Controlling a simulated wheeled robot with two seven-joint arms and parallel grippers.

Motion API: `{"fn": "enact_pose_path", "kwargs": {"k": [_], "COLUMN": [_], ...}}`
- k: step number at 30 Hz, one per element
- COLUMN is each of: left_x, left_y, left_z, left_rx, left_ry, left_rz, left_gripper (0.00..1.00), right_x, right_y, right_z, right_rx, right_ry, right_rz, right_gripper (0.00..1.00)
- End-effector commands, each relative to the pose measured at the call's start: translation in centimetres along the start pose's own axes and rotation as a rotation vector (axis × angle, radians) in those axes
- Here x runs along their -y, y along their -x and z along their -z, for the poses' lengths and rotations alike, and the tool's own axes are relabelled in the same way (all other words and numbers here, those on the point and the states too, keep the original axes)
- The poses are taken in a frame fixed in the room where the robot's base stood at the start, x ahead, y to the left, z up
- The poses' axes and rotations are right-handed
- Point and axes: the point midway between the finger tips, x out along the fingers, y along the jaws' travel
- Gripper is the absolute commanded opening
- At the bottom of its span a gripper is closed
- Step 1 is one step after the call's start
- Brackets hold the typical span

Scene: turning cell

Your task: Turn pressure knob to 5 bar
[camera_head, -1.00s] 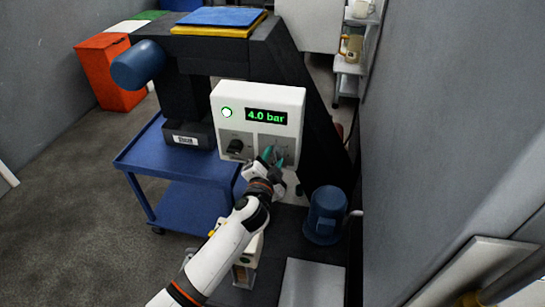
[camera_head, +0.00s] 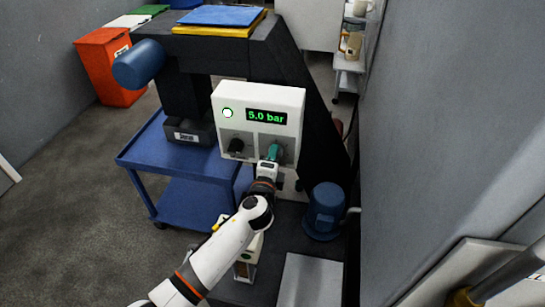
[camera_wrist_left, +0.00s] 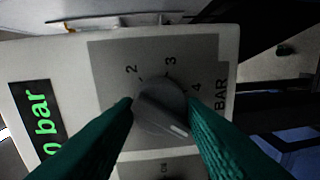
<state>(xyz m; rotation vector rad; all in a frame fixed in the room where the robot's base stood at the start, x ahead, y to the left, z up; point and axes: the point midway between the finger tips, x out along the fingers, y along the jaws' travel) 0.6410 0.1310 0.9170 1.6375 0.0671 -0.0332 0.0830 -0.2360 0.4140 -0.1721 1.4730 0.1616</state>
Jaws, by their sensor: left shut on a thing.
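The white control box (camera_head: 230,98) has a green digital display (camera_head: 267,117) that reads 5.0 bar. A lit green-rimmed round lamp (camera_head: 227,113) is left of the display. My left gripper (camera_head: 273,152) is at the right panel on the box's face and hides most of the knob there. In the left wrist view the grey pressure knob (camera_wrist_left: 160,112) sits between the two green fingertips of my left gripper (camera_wrist_left: 160,108), which is shut on it. The numbers 2, 3, 4 and the word BAR show around the knob. My right gripper is not in view.
A second, black knob (camera_head: 236,146) is on the box's left panel. A blue cart (camera_head: 140,160) stands left of the box. A blue motor-like cylinder (camera_head: 324,212) is below right. A grey wall (camera_head: 450,120) closes the right side.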

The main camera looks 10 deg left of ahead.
Motion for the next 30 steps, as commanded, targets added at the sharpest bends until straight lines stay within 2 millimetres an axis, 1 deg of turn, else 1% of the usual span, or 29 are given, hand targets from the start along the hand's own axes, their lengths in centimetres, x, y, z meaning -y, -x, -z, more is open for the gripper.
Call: {"fn": "enact_pose_path", "kwargs": {"k": [7,20,21,24,30], "left_x": [-0.12,-0.1,-0.1,-0.08,-0.05], "left_y": [-0.01,-0.01,-0.01,-0.01,0.0], "left_z": [-0.04,-0.03,-0.03,-0.03,-0.02], "left_rx": [-0.003,-0.003,-0.003,-0.003,-0.003], "left_ry": [-0.053,-0.061,-0.06,-0.06,-0.059], "left_rz": [-0.003,-0.003,-0.003,-0.003,-0.002], "left_gripper": [0.14,0.14,0.44,0.58,0.58], "right_x": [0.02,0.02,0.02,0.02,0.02], "right_y": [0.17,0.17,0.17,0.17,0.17], "right_z": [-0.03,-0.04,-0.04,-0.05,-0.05], "right_rx": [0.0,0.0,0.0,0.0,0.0], "right_ry": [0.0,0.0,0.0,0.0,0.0], "right_rz": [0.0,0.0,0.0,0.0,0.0], "right_gripper": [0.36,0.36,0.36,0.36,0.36]}}
